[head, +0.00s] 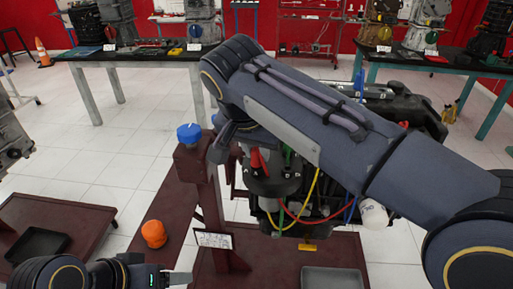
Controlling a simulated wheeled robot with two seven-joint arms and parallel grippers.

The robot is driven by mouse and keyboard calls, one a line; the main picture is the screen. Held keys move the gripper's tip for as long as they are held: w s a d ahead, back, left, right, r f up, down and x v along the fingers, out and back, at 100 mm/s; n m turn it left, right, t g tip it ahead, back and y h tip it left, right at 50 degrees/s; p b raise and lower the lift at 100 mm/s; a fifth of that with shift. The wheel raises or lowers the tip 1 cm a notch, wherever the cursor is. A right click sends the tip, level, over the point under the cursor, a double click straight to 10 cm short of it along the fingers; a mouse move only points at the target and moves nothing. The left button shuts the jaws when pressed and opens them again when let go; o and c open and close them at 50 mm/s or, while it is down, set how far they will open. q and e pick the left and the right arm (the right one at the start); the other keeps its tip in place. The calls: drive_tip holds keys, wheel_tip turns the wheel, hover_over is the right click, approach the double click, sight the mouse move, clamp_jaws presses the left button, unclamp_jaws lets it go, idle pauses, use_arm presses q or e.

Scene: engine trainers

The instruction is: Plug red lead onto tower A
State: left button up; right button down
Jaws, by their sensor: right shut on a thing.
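My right arm crosses the view from the right and bends down at its wrist. My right gripper (238,150) is mostly hidden by the arm; it is shut, and the red plug (258,161) of the red lead shows at its fingers. The plug is just above a round black cap (272,184) on the engine; I cannot tell whether it touches. A red cable (301,214) loops below the cap. Tower A cannot be picked out, as its letter is not readable. My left gripper (178,279) is at the bottom edge, partly cut off, its opening unclear.
Yellow (311,190) and blue (350,211) leads hang around the engine (400,107). A dark red stand with a blue knob (189,133) and an orange knob (153,234) is left of it. A grey tray (333,279) lies below. Tables stand behind; white floor is free at left.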

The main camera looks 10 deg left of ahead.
drive_tip(key=shift+f, duration=0.15)
drive_tip(key=c, duration=1.2)
unclamp_jaws()
